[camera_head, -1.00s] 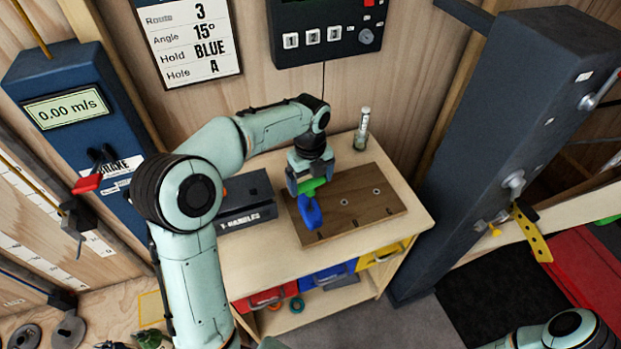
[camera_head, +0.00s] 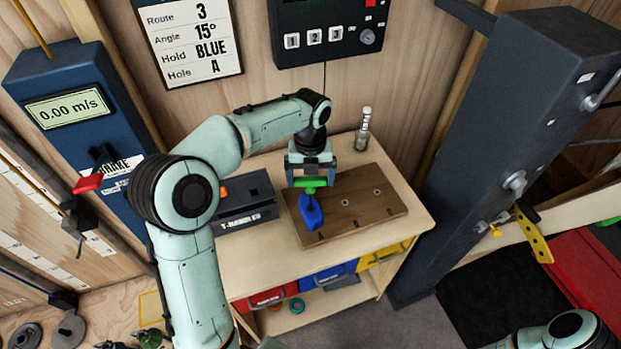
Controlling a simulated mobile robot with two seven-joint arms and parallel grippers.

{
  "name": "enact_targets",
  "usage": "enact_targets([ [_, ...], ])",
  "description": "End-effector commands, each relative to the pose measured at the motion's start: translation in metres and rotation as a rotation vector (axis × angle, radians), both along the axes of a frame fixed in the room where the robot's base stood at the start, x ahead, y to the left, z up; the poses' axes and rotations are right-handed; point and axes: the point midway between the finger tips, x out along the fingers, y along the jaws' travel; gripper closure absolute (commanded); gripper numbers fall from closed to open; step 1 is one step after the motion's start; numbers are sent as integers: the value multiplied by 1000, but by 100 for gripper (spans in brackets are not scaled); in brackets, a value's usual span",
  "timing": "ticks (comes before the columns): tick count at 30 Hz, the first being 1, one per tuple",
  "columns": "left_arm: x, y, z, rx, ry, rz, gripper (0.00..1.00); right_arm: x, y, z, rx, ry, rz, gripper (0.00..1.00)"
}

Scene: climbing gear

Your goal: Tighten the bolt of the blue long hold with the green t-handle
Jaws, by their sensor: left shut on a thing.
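The blue long hold (camera_head: 311,213) sits on the left part of the wooden board (camera_head: 368,210), which lies on the small table. The green t-handle (camera_head: 311,184) is directly above the hold's upper end. My left gripper (camera_head: 310,180) points down and is shut on the t-handle. Whether the handle's tip is seated in the bolt cannot be told, as the bolt is hidden under the handle and gripper. Of my right arm, only a link shows at the bottom right; its gripper is out of view.
A dark T-handles box (camera_head: 247,214) stands left of the board. A small clear bottle (camera_head: 363,130) stands behind it. Red, blue and yellow bins (camera_head: 328,274) sit under the tabletop. A large dark column (camera_head: 500,150) rises to the right. A sign (camera_head: 191,38) reads Hold BLUE, Hole A.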

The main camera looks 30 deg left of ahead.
Motion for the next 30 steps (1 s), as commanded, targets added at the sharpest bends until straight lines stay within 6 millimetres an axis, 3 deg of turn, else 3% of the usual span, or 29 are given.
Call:
enact_targets([
  [6,1,0,15,-1,-3,-1,44,0,0,0,0,0,0,100],
  [17,1,0,17,0,-4,27,44,0,0,0,0,0,0,100],
  [30,1,-1,18,0,-4,706,44,0,0,0,0,0,0,100],
])
